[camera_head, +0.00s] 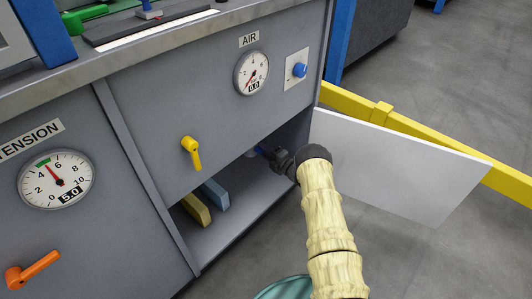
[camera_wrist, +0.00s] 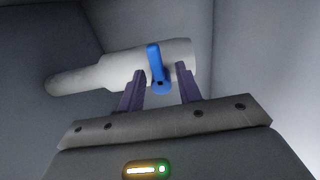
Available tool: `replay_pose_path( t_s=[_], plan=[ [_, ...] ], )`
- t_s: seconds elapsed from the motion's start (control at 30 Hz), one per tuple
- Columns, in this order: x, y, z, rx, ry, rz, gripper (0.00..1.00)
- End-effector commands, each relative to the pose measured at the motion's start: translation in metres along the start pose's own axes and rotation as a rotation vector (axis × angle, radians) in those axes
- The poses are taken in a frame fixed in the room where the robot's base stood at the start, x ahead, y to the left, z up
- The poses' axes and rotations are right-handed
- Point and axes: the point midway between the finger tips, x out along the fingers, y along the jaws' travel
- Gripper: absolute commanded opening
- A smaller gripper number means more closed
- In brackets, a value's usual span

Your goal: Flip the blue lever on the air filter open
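The blue lever (camera_wrist: 155,62) stands upright in the wrist view, on the front of a pale grey cylindrical air filter (camera_wrist: 105,71). My gripper (camera_wrist: 159,76) is open, with one purple finger on each side of the lever. Gaps show between the fingers and the lever, so it is not gripped. In the head view my gripper (camera_head: 280,162) reaches into the open lower compartment under the AIR panel. Most of the filter is hidden in that view.
The white compartment door (camera_head: 390,165) stands open to the right of my arm. A yellow rail (camera_head: 380,112) runs behind it. A yellow block (camera_head: 195,208) and a blue-grey block (camera_head: 215,194) stand in the compartment's left part. The AIR gauge (camera_head: 251,73) reads 0.0. A yellow handle (camera_head: 192,152) is above.

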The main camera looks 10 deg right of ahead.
Motion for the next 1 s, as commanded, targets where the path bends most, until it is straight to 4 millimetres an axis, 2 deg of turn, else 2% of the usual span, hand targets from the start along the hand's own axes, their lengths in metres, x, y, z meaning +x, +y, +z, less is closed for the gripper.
replay_pose_path(
  t_s=[0.13,0.27,1.0],
  plan=[
    [-0.004,0.001,0.000,0.000,0.000,0.000,0.35],
    [-0.018,0.003,0.000,0.002,-0.001,-0.001,0.35],
    [-0.160,0.002,0.001,0.002,-0.003,-0.003,0.35]
  ],
)
